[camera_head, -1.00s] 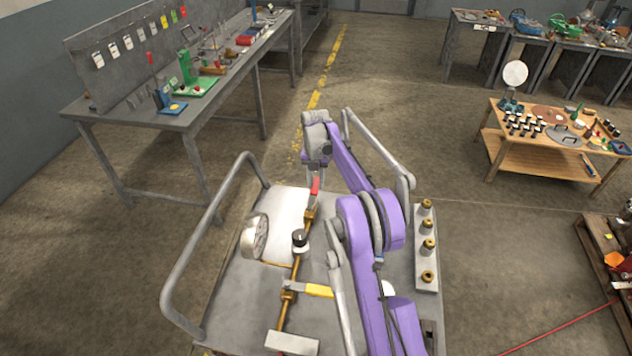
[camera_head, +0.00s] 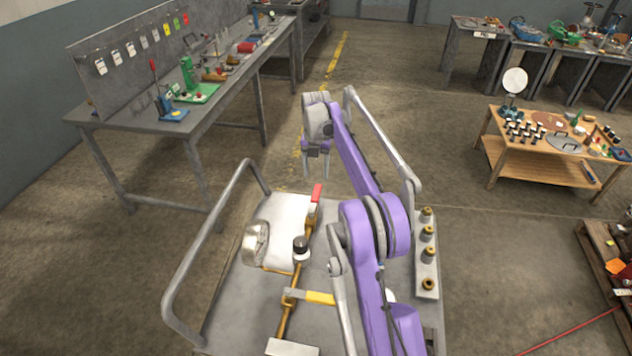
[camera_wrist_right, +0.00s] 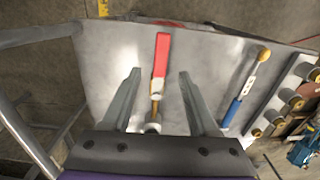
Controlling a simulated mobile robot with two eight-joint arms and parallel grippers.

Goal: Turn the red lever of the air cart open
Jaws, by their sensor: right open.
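The air cart (camera_head: 240,300) stands in front of me with a brass pipe along its top. The red lever (camera_head: 316,193) sits at the pipe's far end, its handle roughly in line with the pipe. My right gripper (camera_head: 308,172) is open, fingers pointing down by the cart's far end, close to the lever in the picture. In the right wrist view the red lever (camera_wrist_right: 161,55) shows between the open fingers' lines, its red end beyond the fingertips. No contact is visible; the height gap cannot be told. My left gripper is out of view.

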